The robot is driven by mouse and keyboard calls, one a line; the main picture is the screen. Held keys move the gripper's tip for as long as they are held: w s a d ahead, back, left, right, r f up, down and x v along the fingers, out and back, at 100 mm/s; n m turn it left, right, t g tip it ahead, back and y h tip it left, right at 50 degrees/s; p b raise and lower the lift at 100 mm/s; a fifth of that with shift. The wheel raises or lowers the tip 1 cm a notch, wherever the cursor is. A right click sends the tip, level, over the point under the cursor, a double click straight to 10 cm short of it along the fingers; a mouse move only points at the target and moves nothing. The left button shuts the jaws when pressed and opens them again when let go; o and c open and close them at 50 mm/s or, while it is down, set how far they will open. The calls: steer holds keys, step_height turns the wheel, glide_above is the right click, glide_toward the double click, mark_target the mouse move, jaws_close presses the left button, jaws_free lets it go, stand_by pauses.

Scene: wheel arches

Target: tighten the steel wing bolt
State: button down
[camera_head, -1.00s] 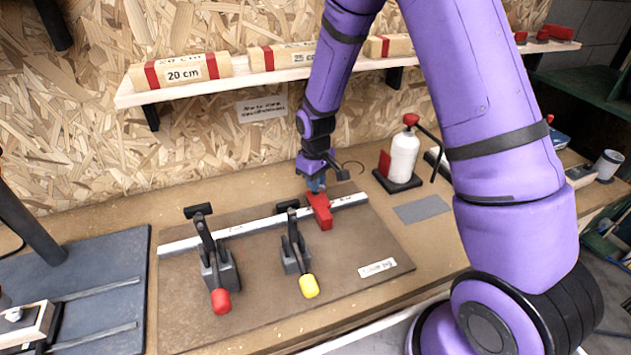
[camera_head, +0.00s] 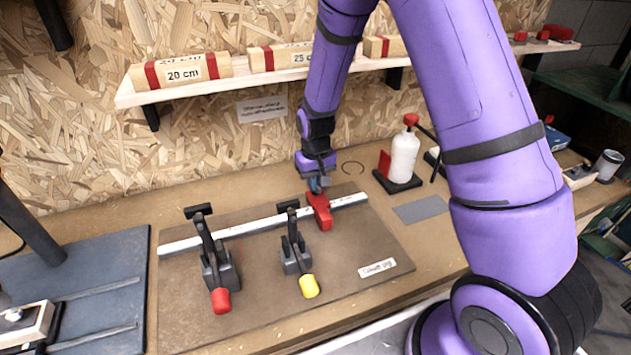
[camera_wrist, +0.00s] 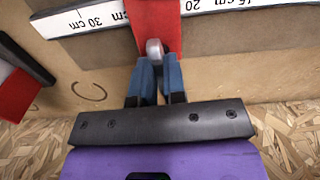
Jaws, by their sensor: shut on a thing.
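The steel wing bolt (camera_wrist: 154,47) shows in the wrist view as a rounded grey tab at the near end of the red stop block (camera_wrist: 155,20). My gripper (camera_wrist: 157,72) has its two blue fingers closed on the bolt, pointing at the block. In the head view my gripper (camera_head: 317,186) is at the back end of the red stop block (camera_head: 320,214), which sits across the white ruler rail (camera_head: 255,226). The bolt is too small and hidden by the fingers there. Its thread is not visible.
Two toggle clamps, one with a red tip (camera_head: 221,300) and one with a yellow tip (camera_head: 309,286), stand left of the block on the board. A white bottle (camera_head: 404,158) stands to the right. A shelf (camera_head: 240,82) with wooden blocks is behind my arm.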

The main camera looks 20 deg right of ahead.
steer(key=shift+w+r, duration=0.1)
steer(key=c, duration=1.2)
jaws_free()
step_height(320, 180, up, 11)
steer(key=shift+f, duration=0.1)
